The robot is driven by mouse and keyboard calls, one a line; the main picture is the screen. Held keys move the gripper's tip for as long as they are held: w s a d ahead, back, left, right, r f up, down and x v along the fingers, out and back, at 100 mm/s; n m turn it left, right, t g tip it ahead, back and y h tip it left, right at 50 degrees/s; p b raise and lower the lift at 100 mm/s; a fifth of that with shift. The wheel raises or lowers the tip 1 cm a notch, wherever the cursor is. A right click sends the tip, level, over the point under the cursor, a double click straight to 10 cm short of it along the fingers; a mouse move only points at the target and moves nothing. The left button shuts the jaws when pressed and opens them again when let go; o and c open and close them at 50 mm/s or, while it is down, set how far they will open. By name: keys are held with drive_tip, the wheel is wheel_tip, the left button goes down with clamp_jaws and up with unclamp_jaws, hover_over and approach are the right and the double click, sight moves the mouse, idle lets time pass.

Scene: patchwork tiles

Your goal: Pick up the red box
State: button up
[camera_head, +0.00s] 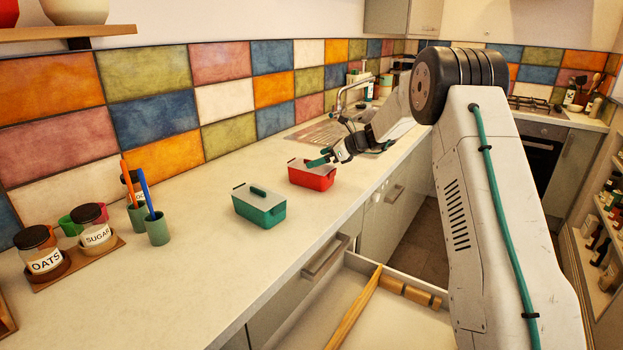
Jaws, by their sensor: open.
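The red box (311,177) stands on the pale counter (185,228), near the sink. It has a light grey lid, and its right end lies close below my gripper.
A green box (259,207) with a grey lid stands left of the red box. Cups with pens (157,229) and labelled jars (44,252) stand further left. An open drawer (350,309) juts out below the counter, holding wooden items. The sink tap (346,96) is behind the gripper.

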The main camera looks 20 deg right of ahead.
drive_tip(key=x, duration=0.4)
drive_tip(key=shift+w+f, duration=0.1)
drive_tip(key=shift+f, duration=0.2)
drive_tip(key=c, duration=1.1)
drive_tip(key=shift+r, duration=0.15)
